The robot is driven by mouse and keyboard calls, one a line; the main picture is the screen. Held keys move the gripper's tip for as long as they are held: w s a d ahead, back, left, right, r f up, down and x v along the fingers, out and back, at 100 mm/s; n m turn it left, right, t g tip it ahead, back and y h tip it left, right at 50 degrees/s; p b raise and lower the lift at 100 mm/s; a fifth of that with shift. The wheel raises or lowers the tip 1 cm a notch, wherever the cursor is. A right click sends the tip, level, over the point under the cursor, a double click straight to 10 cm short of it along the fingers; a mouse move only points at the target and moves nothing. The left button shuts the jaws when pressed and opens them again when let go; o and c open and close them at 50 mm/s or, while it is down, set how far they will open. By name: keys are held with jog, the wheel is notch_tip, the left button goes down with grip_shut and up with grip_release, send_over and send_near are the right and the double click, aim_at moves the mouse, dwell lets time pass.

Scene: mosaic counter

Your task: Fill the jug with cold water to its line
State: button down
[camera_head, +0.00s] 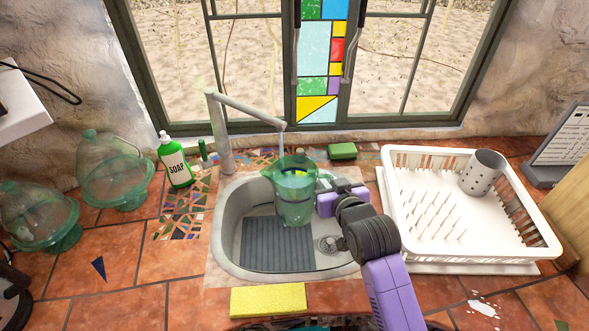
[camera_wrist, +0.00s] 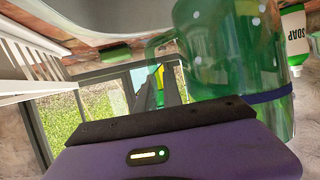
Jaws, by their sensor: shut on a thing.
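The jug (camera_head: 294,205) is clear green with a dark band around its body; the band also shows in the wrist view (camera_wrist: 272,95). It looks upright over the sink, under the end of the tap (camera_head: 245,112). I cannot tell the water level inside.
The stone sink (camera_head: 232,225) holds a grey ribbed mat (camera_head: 268,248) and a drain (camera_head: 327,245). A yellow sponge (camera_head: 268,300) lies at the front edge. A white dish rack (camera_head: 470,255) stands right; a soap bottle (camera_head: 175,163) and green glass domes (camera_head: 112,175) stand left.

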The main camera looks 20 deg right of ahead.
jog(key=shift+w+r, duration=0.1)
jog(key=shift+r, duration=0.1)
jog(key=w+b, duration=0.1)
jog(key=w, duration=0.4)
jog(key=shift+s+p, duration=1)
jog(key=shift+s, duration=1.55)
jog(key=shift+d+p+v, duration=0.15)
jog(key=shift+p+v, duration=0.2)
jog(key=shift+v, duration=1)
jog(key=shift+d+p+v, duration=0.2)
jog(key=shift+p+v, duration=0.15)
jog(key=shift+v, duration=0.95)
jog(key=shift+s, duration=0.15)
